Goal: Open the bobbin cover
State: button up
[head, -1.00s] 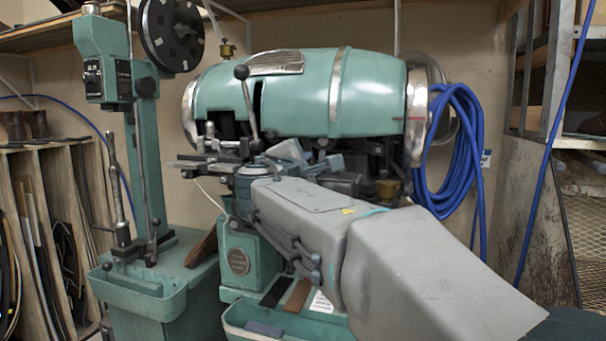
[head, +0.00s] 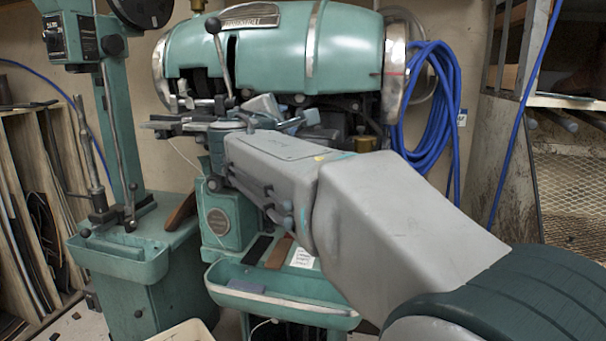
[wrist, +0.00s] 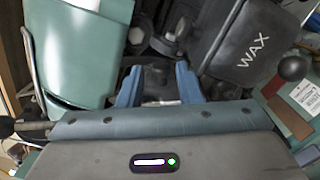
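The teal sole stitcher (head: 275,70) stands ahead, with a large rounded drum on top. In the head view my grey arm reaches from the lower right to the mechanism below the drum. In the wrist view my gripper (wrist: 159,82) has two blue fingers spread apart, with a gap between them. Dark machine parts and a small pale metal piece show in and behind this gap. I cannot tell whether the fingers touch them. A dark box lettered WAX (wrist: 242,48) is just beyond the right finger. I cannot pick out the bobbin cover for certain; my arm hides part of that area.
A black-knobbed lever (head: 222,58) rises left of the mechanism. A teal column (head: 112,130) stands at the left. A coiled blue hose (head: 432,125) hangs at the right. A teal tray (head: 285,308) juts out below my arm.

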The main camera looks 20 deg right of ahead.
jog(key=shift+f, duration=0.15)
